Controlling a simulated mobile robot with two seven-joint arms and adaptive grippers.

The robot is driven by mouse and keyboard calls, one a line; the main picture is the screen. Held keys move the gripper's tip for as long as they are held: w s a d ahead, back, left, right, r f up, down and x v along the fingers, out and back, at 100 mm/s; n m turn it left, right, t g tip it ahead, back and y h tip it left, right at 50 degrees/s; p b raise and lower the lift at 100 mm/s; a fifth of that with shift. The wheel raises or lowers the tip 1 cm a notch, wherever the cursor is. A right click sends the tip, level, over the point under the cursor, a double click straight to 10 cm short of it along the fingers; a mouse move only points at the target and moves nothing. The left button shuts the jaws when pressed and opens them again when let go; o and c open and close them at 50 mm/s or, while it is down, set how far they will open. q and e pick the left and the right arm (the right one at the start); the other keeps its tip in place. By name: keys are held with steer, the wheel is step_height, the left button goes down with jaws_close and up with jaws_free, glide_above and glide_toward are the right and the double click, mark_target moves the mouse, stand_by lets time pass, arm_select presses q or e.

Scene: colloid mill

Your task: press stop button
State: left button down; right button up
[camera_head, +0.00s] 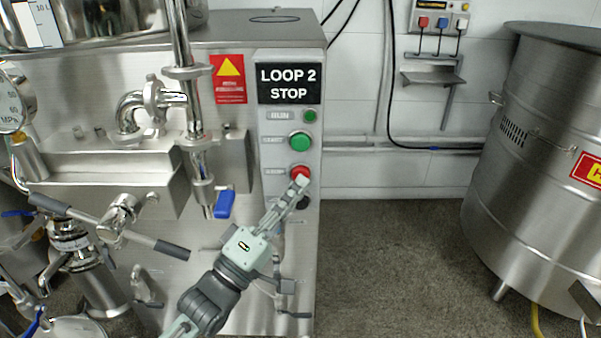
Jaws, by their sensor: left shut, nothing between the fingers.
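The red stop button (299,172) sits on the grey control panel (270,135), below the green start button (300,141). A sign reading "LOOP 2 STOP" (290,83) is at the panel's top. My left gripper (301,181) is shut and empty. Its fingertips are at the lower edge of the red button and cover part of it. I cannot tell whether they touch it. A dark knob (303,201) below is partly hidden behind the fingers. My right gripper is not in view.
A blue-handled valve (225,203) and steel pipes (180,60) stand left of the panel. A black-gripped bar (172,249) juts out at lower left. A large steel tank (540,150) stands at right. The floor (390,260) between is clear.

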arm_select(q)
steer(key=shift+s, duration=0.3)
steer(key=shift+s+p, duration=1.05)
steer(key=shift+s, duration=1.45)
